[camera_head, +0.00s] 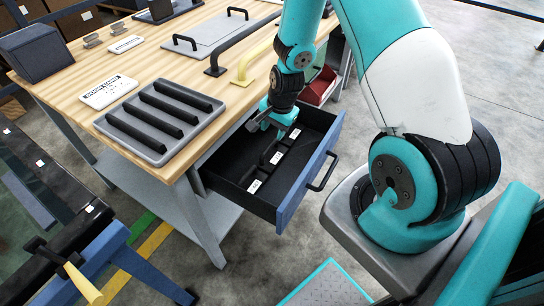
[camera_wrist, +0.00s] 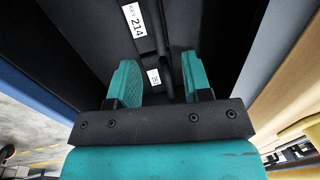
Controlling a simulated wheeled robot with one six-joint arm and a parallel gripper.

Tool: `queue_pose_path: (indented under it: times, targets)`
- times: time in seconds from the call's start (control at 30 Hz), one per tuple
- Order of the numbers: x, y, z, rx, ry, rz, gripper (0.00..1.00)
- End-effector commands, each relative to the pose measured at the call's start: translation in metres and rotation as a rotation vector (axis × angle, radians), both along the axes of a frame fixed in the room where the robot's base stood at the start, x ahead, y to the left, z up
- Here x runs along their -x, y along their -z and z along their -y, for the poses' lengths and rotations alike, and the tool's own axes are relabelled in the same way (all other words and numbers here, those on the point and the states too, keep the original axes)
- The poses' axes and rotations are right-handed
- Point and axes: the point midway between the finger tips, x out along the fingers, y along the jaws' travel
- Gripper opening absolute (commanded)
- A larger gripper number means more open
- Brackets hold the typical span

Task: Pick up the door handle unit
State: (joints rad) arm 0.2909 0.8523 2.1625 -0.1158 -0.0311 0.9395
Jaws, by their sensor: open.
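My gripper (camera_head: 268,124) is open and reaches down into the open drawer (camera_head: 285,203) under the workbench. In the wrist view its two teal fingers (camera_wrist: 158,72) stand on either side of a dark, bar-like handle (camera_wrist: 163,45), which looks like the door handle unit. White labels lie beside it, one reading "KEY 214" (camera_wrist: 134,20). The jaws are not closed on the bar, and I cannot tell how deep the fingertips are. In the head view several dark pieces with white labels (camera_head: 276,157) lie in the drawer, partly hidden by the gripper.
The wooden bench top (camera_head: 150,68) lies left of the drawer. It carries a grey tray (camera_head: 158,150) with black bars, a black handle (camera_head: 243,45) and a yellow handle (camera_head: 252,62). The blue drawer front (camera_head: 310,176) and side walls surround my gripper closely.

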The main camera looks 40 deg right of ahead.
Motion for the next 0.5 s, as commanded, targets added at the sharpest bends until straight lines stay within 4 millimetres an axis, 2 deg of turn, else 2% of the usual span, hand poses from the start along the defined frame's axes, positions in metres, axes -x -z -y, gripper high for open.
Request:
queue_pose_path:
  times: [0.03,0.1,0.37,0.5]
  targets:
    - [-0.001,0.012,-0.001,-0.001,0.0,-0.003,0.45]
    - [-0.004,0.023,-0.002,-0.001,-0.001,-0.002,0.45]
    - [-0.007,0.043,-0.002,0.0,-0.001,-0.001,0.45]
    - [-0.009,0.064,0.0,-0.001,-0.001,-0.002,0.45]
